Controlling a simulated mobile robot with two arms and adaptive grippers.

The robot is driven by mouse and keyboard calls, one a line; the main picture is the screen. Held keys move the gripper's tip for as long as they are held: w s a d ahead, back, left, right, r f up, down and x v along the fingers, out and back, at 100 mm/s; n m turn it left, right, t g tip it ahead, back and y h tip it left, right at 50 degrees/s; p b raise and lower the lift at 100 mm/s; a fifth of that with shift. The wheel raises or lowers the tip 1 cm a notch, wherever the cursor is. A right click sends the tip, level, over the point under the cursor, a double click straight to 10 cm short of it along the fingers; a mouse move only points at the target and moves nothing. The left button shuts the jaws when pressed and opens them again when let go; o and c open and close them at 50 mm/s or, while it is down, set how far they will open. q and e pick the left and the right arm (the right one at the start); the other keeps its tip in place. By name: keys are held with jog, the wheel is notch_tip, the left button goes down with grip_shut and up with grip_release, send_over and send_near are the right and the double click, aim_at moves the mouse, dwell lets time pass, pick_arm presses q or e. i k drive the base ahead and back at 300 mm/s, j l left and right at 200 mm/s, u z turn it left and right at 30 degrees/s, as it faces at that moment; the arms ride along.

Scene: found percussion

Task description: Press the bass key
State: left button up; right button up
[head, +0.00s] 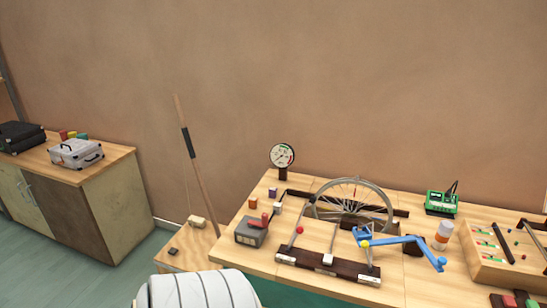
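On the wooden workbench (400,290) a dark bar (328,266) carries three upright levers: one with a red ball (299,230), one with a pale block end (328,258), and one with a yellow ball (365,243). Small white labels sit on the bar's front, too small to read, so I cannot tell which lever is the bass key. None is visibly touched by anything of mine. Neither of my grippers is in view.
A spoked wheel (352,181) stands behind the levers, with a dial gauge (282,156) to its left. A grey box with a red top part (251,236) is left of the bar. A blue crank (395,240), an orange-and-white jar (443,236) and a wooden tray (472,268) are right.

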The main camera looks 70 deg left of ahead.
aim_at(173, 251)
jog(key=u, duration=2.8)
